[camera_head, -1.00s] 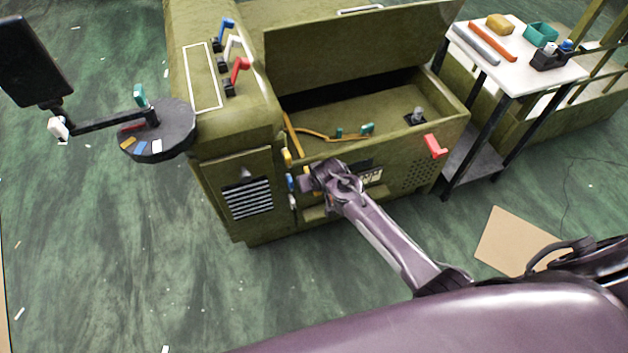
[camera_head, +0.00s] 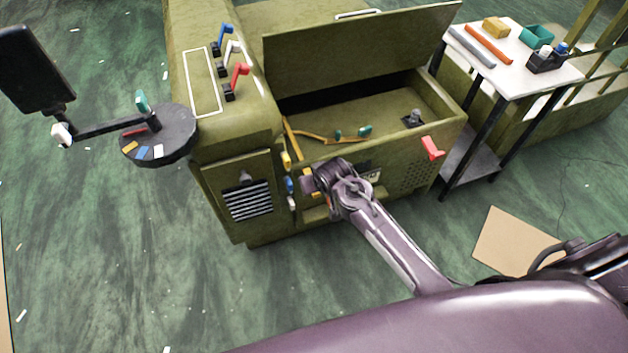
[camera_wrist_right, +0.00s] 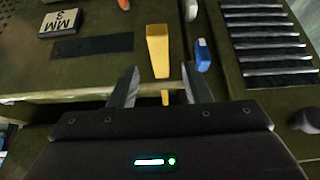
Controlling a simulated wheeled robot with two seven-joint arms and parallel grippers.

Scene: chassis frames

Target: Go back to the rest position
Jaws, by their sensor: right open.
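My right arm reaches in from the lower right in the head view to the front of the olive-green machine (camera_head: 225,165). Its gripper is at the front panel, largely hidden behind my wrist there. In the right wrist view the right gripper (camera_wrist_right: 158,86) is open, its two fingers apart. A yellow handle (camera_wrist_right: 158,50) shows beyond and between the fingertips; I cannot tell whether they touch it. A blue knob (camera_wrist_right: 202,54) and a white knob (camera_wrist_right: 195,22) are just right of it. My left gripper is not in view.
The machine's lid (camera_head: 360,50) stands open over its bay. A red handle (camera_head: 432,148) sticks out at its right front. A round dark tray (camera_head: 178,150) with a monitor arm is at left. A white-topped side table (camera_head: 500,72) and a cardboard sheet (camera_head: 505,240) are at right.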

